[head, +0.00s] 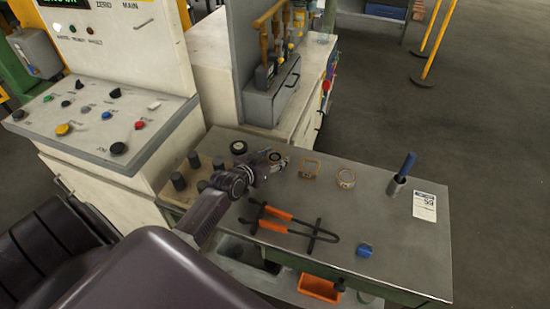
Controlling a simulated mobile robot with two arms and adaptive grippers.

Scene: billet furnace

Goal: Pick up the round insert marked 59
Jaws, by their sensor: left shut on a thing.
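My left gripper (270,163) is over the left part of the grey bench top, shut on a small round piece (275,157) with a dark rim and a paler middle. The fingers partly hide this piece, and I cannot read a mark on it. To its right, a squarish tan frame-like insert (309,168) and a round tan ring insert (345,178) lie apart on the bench. The ring has a dark mark on its side, too small to read. My right gripper is not in view.
The bench (390,250) holds orange-handled tongs (285,222), a blue-handled tool (402,170), a white card (425,206), a blue piece (364,250) and a black round object (238,147). Dark pegs (179,181) stand left of my gripper. A control panel (100,115) is at left.

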